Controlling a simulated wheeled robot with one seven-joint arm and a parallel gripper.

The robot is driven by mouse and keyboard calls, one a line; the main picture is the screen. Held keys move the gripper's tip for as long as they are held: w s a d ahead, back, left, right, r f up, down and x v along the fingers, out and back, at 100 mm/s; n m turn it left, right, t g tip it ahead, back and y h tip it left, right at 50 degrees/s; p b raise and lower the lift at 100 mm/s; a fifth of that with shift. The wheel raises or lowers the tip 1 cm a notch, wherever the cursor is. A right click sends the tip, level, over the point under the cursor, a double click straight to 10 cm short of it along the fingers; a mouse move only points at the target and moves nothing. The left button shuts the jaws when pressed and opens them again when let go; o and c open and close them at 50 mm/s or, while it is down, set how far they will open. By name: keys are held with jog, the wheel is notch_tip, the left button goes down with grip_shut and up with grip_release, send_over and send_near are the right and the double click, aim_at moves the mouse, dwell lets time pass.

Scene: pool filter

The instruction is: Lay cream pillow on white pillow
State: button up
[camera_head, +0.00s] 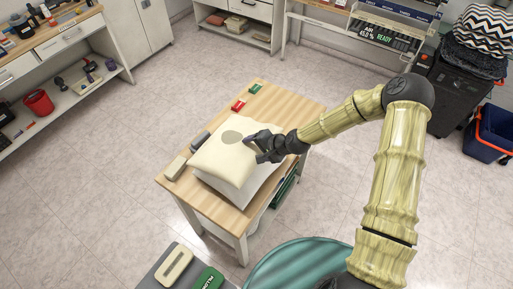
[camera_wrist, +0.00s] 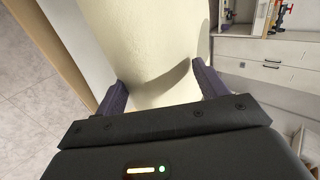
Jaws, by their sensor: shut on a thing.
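The cream pillow (camera_head: 215,151) sits at a slight tilt over the white pillow (camera_head: 243,193) on a small wooden table (camera_head: 308,104). My gripper (camera_head: 262,148) reaches in from the right and is shut on the cream pillow's right side. In the wrist view the cream pillow (camera_wrist: 150,45) fills the space between the two dark fingers (camera_wrist: 155,92). Whether the cream pillow's full weight rests on the white pillow cannot be told.
Green (camera_head: 255,88) and red (camera_head: 238,105) small boxes lie at the table's back. A grey block (camera_head: 200,140) and a beige block (camera_head: 175,167) lie by the pillows' left side. A teal round surface (camera_head: 300,265) stands in front. Open tiled floor surrounds the table.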

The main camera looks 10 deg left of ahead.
dwell(0.3)
jog(key=o, duration=1.8)
jog(key=shift+c, duration=0.2)
jog(key=shift+d, duration=0.1)
jog(key=b+v, duration=0.3)
jog(key=v, duration=1.4)
jog(key=shift+s+r, duration=0.1)
jog(key=shift+r, duration=0.05)
jog(key=v, duration=1.7)
jog(key=shift+r+p, duration=0.2)
jog(key=shift+p, duration=0.25)
